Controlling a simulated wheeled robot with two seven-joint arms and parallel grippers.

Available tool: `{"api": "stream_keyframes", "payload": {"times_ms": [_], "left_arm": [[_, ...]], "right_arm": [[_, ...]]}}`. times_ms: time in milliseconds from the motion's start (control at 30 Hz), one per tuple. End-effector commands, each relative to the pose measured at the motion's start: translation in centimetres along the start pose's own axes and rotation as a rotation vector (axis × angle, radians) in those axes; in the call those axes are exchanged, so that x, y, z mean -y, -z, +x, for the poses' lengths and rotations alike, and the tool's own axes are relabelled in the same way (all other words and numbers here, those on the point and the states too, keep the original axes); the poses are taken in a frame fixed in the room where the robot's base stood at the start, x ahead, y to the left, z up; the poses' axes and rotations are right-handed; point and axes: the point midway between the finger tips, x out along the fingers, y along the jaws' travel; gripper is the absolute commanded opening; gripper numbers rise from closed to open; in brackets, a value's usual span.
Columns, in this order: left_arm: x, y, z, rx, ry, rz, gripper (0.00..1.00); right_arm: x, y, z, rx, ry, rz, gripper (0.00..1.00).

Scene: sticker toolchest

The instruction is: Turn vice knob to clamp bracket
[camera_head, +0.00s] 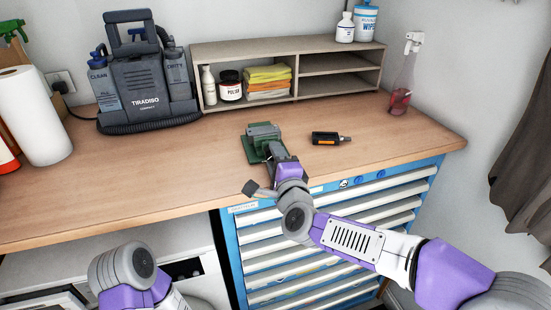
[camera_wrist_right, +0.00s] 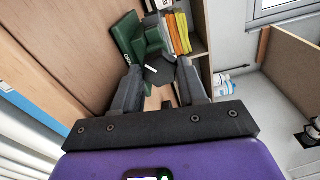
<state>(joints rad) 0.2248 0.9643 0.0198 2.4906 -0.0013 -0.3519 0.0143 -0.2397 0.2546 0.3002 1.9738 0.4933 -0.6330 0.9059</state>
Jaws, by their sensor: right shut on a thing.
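The green vice (camera_head: 252,152) stands near the front edge of the workbench, and it also shows in the right wrist view (camera_wrist_right: 128,36). A grey piece (camera_head: 264,130) shows at the top of the vice; I cannot tell whether it is the bracket or a jaw. My right gripper (camera_head: 277,153) reaches the vice from its front. In the wrist view its two fingers (camera_wrist_right: 160,82) are shut on the dark grey vice knob (camera_wrist_right: 164,72), which the fingers partly cover. Only a part of my left arm shows at the lower left; its gripper is out of view.
A black-and-orange tool (camera_head: 328,138) lies on the bench (camera_head: 180,160) right of the vice. A wooden shelf (camera_head: 230,51) with folded cloths stands behind. A grey cleaning machine (camera_head: 148,85) is at the back left, and a spray bottle (camera_head: 402,82) is at the right.

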Motion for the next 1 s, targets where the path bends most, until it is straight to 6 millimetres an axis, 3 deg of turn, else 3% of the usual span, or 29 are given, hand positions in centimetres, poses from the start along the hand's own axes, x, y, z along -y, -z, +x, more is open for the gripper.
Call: {"api": "stream_keyframes", "payload": {"times_ms": [1000], "left_arm": [[0.0,0.0,0.0,0.0,0.0,0.0,0.99]], "right_arm": [[-0.15,-0.03,0.01,-0.001,0.0,0.965,0.12]]}}
